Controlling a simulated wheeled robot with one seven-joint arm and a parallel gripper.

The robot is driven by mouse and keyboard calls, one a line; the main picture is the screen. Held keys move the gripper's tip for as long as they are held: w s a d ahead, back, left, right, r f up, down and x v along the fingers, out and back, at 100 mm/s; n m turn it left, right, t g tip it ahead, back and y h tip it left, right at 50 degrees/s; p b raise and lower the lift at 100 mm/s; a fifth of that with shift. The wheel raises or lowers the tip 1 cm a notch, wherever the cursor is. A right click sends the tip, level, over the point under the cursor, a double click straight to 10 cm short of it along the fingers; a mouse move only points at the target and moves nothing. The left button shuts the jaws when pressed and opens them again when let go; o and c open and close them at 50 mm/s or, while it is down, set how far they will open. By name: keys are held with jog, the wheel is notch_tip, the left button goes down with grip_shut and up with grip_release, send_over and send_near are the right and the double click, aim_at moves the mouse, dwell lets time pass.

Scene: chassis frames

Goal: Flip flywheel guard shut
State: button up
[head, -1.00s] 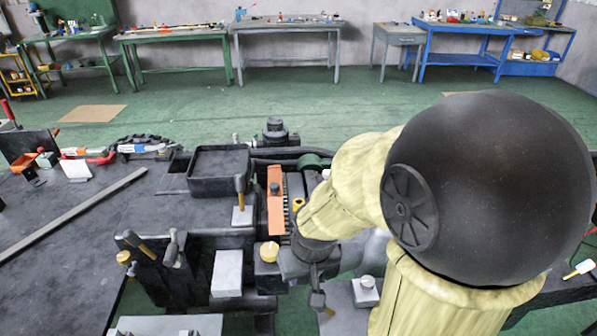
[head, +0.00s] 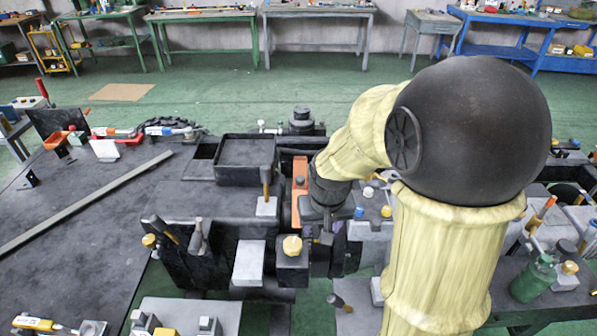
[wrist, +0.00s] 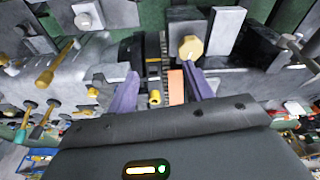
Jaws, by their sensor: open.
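An orange plate (head: 299,190), which looks like the flywheel guard though I cannot be sure, stands on the dark machine in the middle of the head view. Its right side is partly hidden by my arm. In the wrist view the orange plate (wrist: 176,86) shows between the two purple fingers of my gripper (wrist: 160,71), nearer the right finger. The fingers are apart with nothing held. I cannot tell whether either finger touches the plate. A dark toothed strip (wrist: 153,52) lies beside the plate. The flywheel itself is not clearly visible.
A black tray (head: 245,175) stands left of the plate. A block with a yellow knob (head: 292,245) is in front, and the knob also shows in the wrist view (wrist: 190,48). Several levers (head: 180,238) stick up at left. A long bar (head: 85,203) lies on the left bench.

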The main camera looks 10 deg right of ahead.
jog(key=w+a+r+m+g+p, duration=0.1)
jog(key=w+r+p, duration=0.2)
jog(key=w, duration=0.6)
jog(key=w+r+m+p, duration=0.1)
jog(key=w+r+p, duration=0.15)
jog(key=w, duration=0.65)
notch_tip(320, 180, up, 2)
jog(key=m+g+p, duration=0.1)
jog(key=m+p, duration=0.2)
jog(key=p, duration=0.1)
send_over(300, 177)
jog(key=shift+s+r, duration=0.1)
jog(key=shift+r, duration=0.05)
notch_tip(300, 177, down, 17)
jog(key=p, duration=0.5)
jog(key=shift+f+p, duration=0.2)
jog(key=shift+p, duration=0.15)
grip_shut()
